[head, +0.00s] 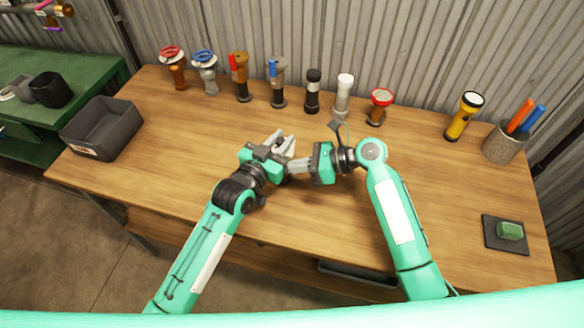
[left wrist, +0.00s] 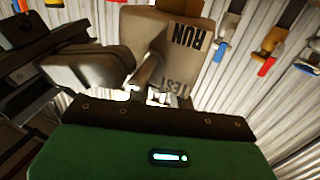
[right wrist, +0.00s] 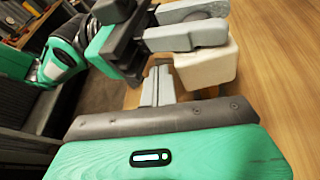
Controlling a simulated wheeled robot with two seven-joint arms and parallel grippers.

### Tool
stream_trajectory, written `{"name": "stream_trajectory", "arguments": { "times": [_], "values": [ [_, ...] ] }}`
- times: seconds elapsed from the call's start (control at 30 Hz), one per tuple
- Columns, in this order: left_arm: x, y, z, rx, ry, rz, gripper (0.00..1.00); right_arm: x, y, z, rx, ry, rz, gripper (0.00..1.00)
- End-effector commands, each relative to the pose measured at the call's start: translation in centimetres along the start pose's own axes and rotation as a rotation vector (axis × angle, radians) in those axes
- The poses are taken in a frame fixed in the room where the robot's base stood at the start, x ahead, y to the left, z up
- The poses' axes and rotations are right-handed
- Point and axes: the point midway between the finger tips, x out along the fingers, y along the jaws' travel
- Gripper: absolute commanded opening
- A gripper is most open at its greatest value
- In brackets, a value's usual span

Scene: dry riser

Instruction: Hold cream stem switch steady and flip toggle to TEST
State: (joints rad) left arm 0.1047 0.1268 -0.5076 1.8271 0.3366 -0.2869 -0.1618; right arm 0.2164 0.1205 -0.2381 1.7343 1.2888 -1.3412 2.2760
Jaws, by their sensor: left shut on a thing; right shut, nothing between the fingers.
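The cream stem switch (left wrist: 178,30) is a cream block lettered RUN and TEST in the left wrist view. A short pale toggle lever (left wrist: 150,70) shows by the lettering; I cannot tell which setting it is at. My left gripper (head: 283,146) is shut on the switch and holds it above the table. In the right wrist view, the cream block (right wrist: 208,66) shows beside its grey fingers. My right gripper (head: 294,167) is shut and empty, its tips (right wrist: 158,84) close to the block; I cannot tell whether they touch it.
Several valves and lamps stand along the table's back, including a yellow flashlight (head: 464,116). A grey bin (head: 103,128) stands at left. A pen cup (head: 503,144) and a dark pad (head: 490,234) with a green block are at right. The table's (head: 170,150) middle is clear.

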Motion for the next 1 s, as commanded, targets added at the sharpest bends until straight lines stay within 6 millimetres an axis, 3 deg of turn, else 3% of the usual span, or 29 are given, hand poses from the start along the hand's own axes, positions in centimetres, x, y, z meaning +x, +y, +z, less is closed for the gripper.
{"name": "stream_trajectory", "arguments": {
  "times": [0.47, 0.57, 0.73, 1.0],
  "values": [
    [0.0, 0.0, 0.1, 0.0, -0.001, 0.0, 0.0, -0.2, 0.1, 0.2, 0.0, 0.001, 0.0, 0.0],
    [0.0, 0.0, 0.1, 0.0, -0.001, 0.0, 0.0, -0.4, 0.2, -0.8, 0.003, 0.001, 0.0, 0.0],
    [0.0, 0.0, 0.1, 0.0, -0.001, 0.0, 0.0, -1.3, 0.4, -4.0, 0.005, 0.004, 0.0, 0.0],
    [0.0, 0.0, 0.1, 0.0, -0.001, 0.0, 0.0, -7.7, 0.2, -3.5, -0.002, 0.002, -0.002, 0.0]
  ]
}}
